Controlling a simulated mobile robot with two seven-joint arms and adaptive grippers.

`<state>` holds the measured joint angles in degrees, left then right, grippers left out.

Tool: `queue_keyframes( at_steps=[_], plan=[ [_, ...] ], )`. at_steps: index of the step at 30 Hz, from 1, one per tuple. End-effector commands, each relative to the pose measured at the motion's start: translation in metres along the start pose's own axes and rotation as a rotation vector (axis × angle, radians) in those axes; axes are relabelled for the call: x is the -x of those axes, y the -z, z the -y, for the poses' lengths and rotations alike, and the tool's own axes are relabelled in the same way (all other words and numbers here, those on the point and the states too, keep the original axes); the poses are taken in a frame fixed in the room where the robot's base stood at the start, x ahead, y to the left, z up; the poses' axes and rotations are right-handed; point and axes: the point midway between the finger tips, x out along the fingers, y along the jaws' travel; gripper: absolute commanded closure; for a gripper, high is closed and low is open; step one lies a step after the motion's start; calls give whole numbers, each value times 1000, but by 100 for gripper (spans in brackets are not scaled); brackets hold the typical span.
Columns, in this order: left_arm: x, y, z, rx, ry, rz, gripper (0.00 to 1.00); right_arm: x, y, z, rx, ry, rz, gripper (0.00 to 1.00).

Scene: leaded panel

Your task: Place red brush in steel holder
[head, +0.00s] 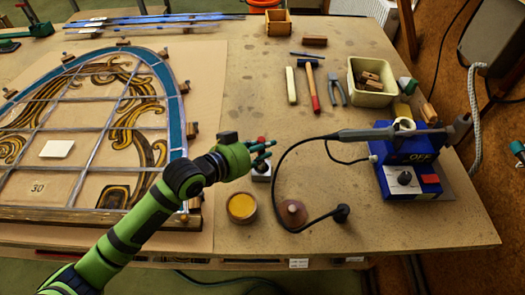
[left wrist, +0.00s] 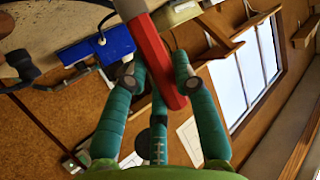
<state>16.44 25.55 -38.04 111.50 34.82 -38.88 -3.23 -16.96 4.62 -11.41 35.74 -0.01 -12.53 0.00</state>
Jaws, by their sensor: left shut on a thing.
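My left gripper (head: 264,150) is shut on the red brush (head: 262,139), whose red top shows just above the fingers in the head view. In the left wrist view the brush's red handle (left wrist: 158,50) runs between the teal fingers, with a pale ferrule at its upper end. A small grey-white block, which looks like the steel holder (head: 261,173), sits on the table right below the gripper. The fingers hide its upper part, and I cannot tell whether the brush touches it. A teal piece at the right edge looks like my right gripper (head: 518,149); its jaws are unclear.
A round amber tin (head: 241,207) and a brown knob-like piece (head: 292,212) stand close by. The blue soldering station (head: 408,170) and its cable lie to the right. The leaded panel (head: 90,130) fills the left. A hammer (head: 313,90) and pliers (head: 337,90) lie farther back.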

Motion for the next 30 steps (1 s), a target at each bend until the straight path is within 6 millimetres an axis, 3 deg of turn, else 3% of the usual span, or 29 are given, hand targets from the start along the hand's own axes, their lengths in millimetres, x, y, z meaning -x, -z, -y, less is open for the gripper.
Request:
queue_keyframes(
  at_steps=[5, 17, 18, 19, 30],
  plan=[
    [-8, -20, -1, 1, -1, 1, 100, 6, 2, 6, -4, 8, -2, 48],
    [-10, -26, -1, -1, 0, -1, 100, 3, -3, 4, -2, 5, 6, 48],
    [-10, -25, 0, -1, 0, -1, 61, 4, -4, 3, -2, 4, 7, 48],
    [-10, -24, -1, -1, 0, 0, 49, 4, -4, 3, -1, 3, 8, 48],
    [-9, -22, -1, -1, 0, 0, 49, 6, -6, 0, 1, 1, 12, 48]
  ],
)
